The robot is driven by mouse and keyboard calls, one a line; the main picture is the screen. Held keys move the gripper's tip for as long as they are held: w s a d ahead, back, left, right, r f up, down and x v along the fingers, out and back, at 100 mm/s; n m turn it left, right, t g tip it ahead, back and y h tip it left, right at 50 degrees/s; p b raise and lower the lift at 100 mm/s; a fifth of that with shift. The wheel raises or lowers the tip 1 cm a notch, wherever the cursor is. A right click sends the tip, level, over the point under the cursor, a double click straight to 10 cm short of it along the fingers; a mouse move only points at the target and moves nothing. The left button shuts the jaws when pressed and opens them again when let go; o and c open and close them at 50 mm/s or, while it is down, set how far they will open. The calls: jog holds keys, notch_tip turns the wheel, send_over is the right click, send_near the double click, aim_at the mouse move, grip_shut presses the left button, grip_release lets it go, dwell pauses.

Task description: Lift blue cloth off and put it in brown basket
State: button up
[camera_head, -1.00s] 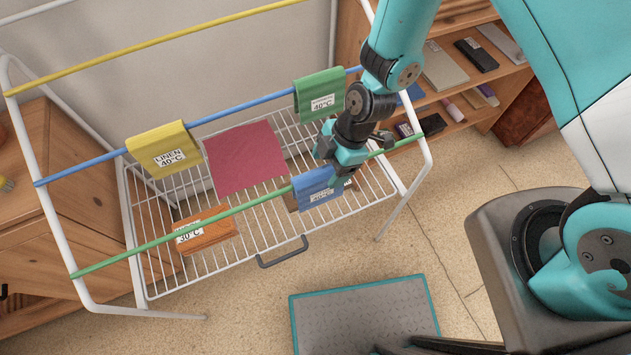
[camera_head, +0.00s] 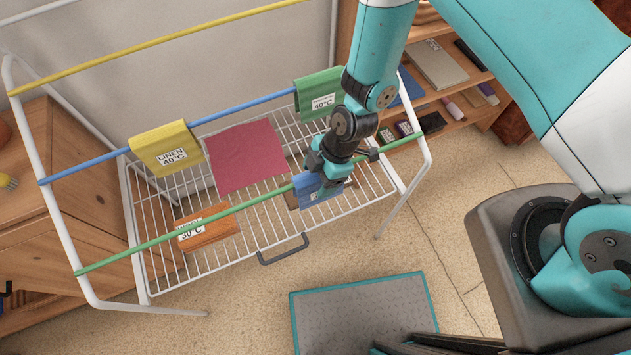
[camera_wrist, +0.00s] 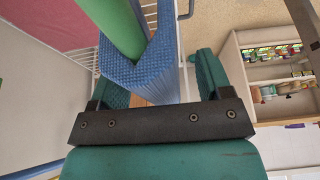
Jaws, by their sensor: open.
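The blue cloth (camera_head: 312,194) hangs folded over the green rod (camera_head: 236,210) at the front of a white drying rack. In the wrist view my gripper (camera_wrist: 158,78) is open, with one finger on each side of the cloth. There is a gap to the right finger; contact at the left finger is unclear. I cannot make out a brown basket in either view.
A yellow cloth (camera_head: 167,150) and a green cloth (camera_head: 318,92) hang on the blue rod. A red cloth (camera_head: 247,157) lies on the wire shelf. A grey-topped platform (camera_head: 365,312) stands in front; wooden shelves (camera_head: 455,100) are right.

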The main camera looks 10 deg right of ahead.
jog(key=shift+f, duration=0.1)
jog(key=shift+c, duration=0.2)
jog(key=c, duration=1)
jog(key=shift+r+p, duration=0.3)
jog(key=shift+r, duration=0.15)
notch_tip(320, 180, up, 20)
jog(key=shift+f+b, duration=0.2)
jog(key=shift+b, duration=0.7)
jog(key=shift+o, duration=1.2)
jog(key=shift+c, duration=0.3)
